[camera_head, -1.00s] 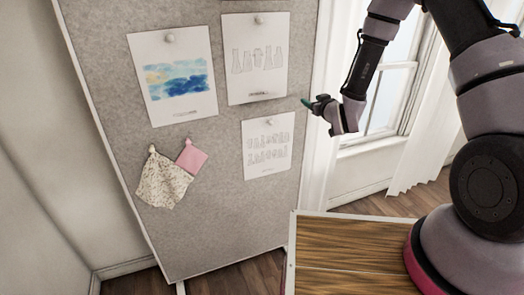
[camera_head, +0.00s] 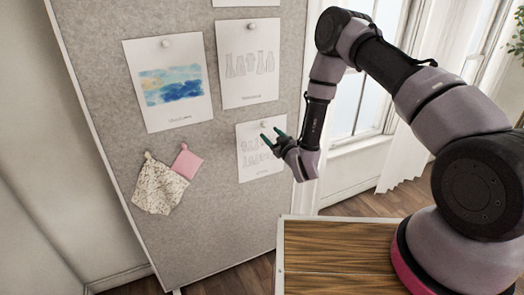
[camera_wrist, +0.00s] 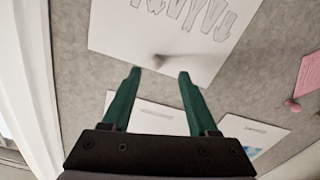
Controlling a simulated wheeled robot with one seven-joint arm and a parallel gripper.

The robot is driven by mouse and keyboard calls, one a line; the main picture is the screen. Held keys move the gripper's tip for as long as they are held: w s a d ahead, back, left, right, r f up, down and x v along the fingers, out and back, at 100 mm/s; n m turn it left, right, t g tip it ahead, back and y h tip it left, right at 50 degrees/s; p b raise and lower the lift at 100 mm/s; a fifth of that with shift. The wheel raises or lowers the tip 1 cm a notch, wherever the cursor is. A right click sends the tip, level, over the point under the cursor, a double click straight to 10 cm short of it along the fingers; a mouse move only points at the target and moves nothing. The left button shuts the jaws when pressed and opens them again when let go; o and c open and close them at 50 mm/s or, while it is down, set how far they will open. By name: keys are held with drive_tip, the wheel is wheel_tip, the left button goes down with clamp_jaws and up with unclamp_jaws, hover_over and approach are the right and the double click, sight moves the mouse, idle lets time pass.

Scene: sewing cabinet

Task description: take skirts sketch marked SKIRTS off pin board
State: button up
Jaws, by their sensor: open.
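The lower right sheet (camera_head: 247,168) on the pin board has rows of small outline drawings and a round pin (camera_head: 263,124) at its top. The sheet above it (camera_head: 232,95) has garment outlines and a pin. Captions are too small to read, so I cannot tell which is marked SKIRTS. My gripper (camera_head: 273,135), with green fingers, is open and empty in front of the lower sheet's upper part. In the wrist view, the open fingers (camera_wrist: 160,73) lie either side of a pin (camera_wrist: 158,62) near the edge of a sheet with outline drawings (camera_wrist: 115,35); contact is unclear.
The grey board (camera_head: 110,120) also carries a blue watercolour sheet (camera_head: 185,115), a floral fabric piece (camera_head: 158,188) and a pink swatch (camera_head: 187,160). A wooden top (camera_head: 330,265) lies below right of the board. A window (camera_head: 355,105) with a white curtain is behind my arm.

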sight(266, 126)
drive_tip(key=x, duration=0.5)
drive_tip(key=shift+w+d+r, duration=0.2)
drive_tip(key=shift+d+r, duration=0.05)
clamp_jaws()
drive_tip(key=shift+s+d+r, duration=0.25)
drive_tip(key=shift+s+r, duration=0.15)
drive_tip(key=shift+r, duration=0.15)
wheel_tip(266, 126, up, 6)
drive_tip(key=v, duration=1.9)
drive_tip(key=shift+s, duration=0.15)
